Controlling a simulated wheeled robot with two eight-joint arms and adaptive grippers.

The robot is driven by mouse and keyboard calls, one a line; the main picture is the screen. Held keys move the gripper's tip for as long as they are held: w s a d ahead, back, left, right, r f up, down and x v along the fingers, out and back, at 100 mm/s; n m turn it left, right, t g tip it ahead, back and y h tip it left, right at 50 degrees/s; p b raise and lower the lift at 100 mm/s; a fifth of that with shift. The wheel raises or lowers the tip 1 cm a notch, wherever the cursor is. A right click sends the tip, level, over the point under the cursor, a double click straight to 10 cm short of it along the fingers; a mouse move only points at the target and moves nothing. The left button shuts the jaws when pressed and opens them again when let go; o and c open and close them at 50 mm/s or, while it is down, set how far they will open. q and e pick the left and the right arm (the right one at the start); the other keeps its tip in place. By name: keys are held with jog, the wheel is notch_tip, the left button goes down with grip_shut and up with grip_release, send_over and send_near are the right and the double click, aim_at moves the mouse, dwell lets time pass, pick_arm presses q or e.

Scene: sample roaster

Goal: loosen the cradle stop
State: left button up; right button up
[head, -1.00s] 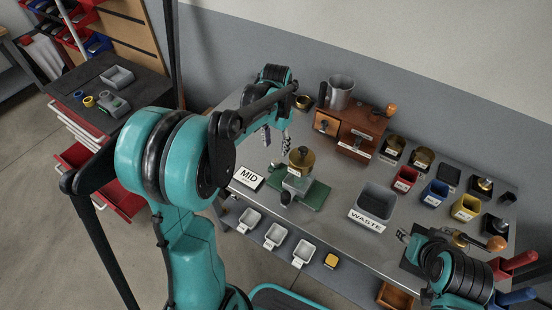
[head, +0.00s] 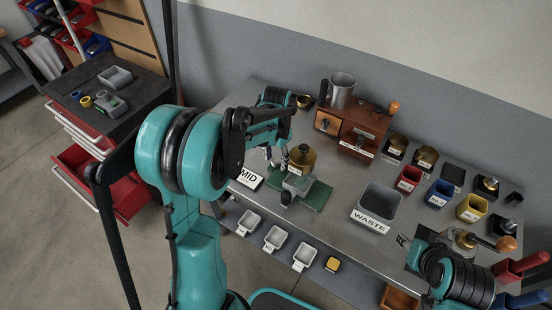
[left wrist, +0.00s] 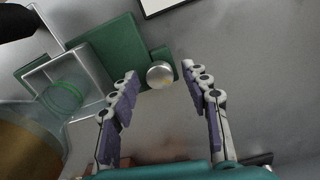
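The cradle stands on a green base (head: 318,196), which also shows in the left wrist view (left wrist: 112,48). A round silver knob (left wrist: 160,75), which looks like the cradle stop, sits at a small green block on the base's edge. My left gripper (left wrist: 161,71) is open; in the left wrist view the knob appears between its fingertips, with a gap on both sides. I cannot tell how far above it the fingertips are. In the head view the left gripper (head: 277,158) hides the knob. My right gripper (head: 403,240) is at the front right, its fingers too small to read.
A brass cylinder (head: 302,158) stands close beside the left gripper. The MID sign (head: 249,178) lies left of the base and the WASTE bin (head: 378,205) right of it. A wooden drawer box (head: 347,131) stands behind. Bare bench lies between base and bin.

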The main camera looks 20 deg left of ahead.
aim_at(276, 161)
pick_arm(q)
grip_shut()
jog(key=shift+n, duration=0.8)
jog(key=shift+o, duration=1)
grip_release()
notch_tip(276, 161, up, 12)
